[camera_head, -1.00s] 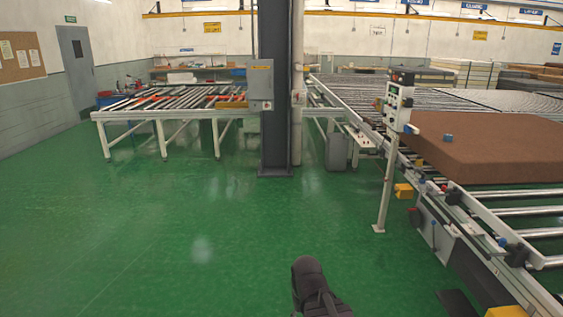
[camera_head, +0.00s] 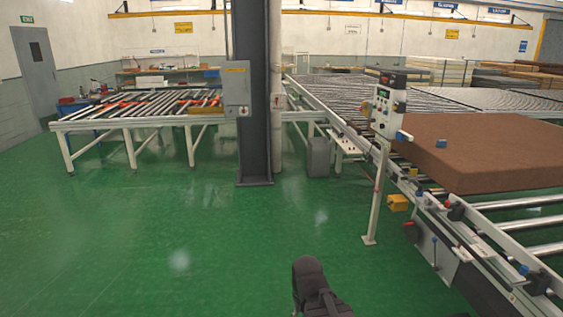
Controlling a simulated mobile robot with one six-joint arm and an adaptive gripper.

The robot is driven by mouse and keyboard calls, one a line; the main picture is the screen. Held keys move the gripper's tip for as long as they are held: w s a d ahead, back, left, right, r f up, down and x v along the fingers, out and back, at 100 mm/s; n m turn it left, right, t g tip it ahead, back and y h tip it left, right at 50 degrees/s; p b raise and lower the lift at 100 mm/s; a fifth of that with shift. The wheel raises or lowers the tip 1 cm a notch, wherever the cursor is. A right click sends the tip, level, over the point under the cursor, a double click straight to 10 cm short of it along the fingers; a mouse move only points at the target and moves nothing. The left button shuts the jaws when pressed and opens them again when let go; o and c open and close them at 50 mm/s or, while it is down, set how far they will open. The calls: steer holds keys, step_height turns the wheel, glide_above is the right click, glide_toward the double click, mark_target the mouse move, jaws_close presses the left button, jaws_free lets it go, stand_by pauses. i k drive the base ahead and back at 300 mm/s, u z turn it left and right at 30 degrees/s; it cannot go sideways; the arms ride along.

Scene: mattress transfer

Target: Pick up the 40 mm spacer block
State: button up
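A small blue block (camera_head: 441,143) lies on top of the brown mattress (camera_head: 495,135) near its left edge, on the right side of the head view. Another small blue piece (camera_head: 404,136) shows at the control post, against the mattress corner. Neither has a readable size, so I cannot tell which, if either, is the 40 mm spacer block. My gripper (camera_head: 314,290) shows only as a dark shape at the bottom centre, above the floor and well apart from both. Its fingertips cannot be made out, and nothing is seen held.
A roller conveyor (camera_head: 490,232) runs along the right under the mattress. A control box (camera_head: 385,108) on a thin post stands before it. A dark column (camera_head: 254,100) stands mid-view. A roller table (camera_head: 110,122) is at left. The green floor (camera_head: 170,240) in front is clear.

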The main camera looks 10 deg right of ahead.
mark_target(440, 143)
steer(key=z, duration=0.4)
steer(key=i, duration=1.55)
steer(key=z, duration=0.8)
steer(key=i, duration=1.2)
steer(key=z, duration=0.45)
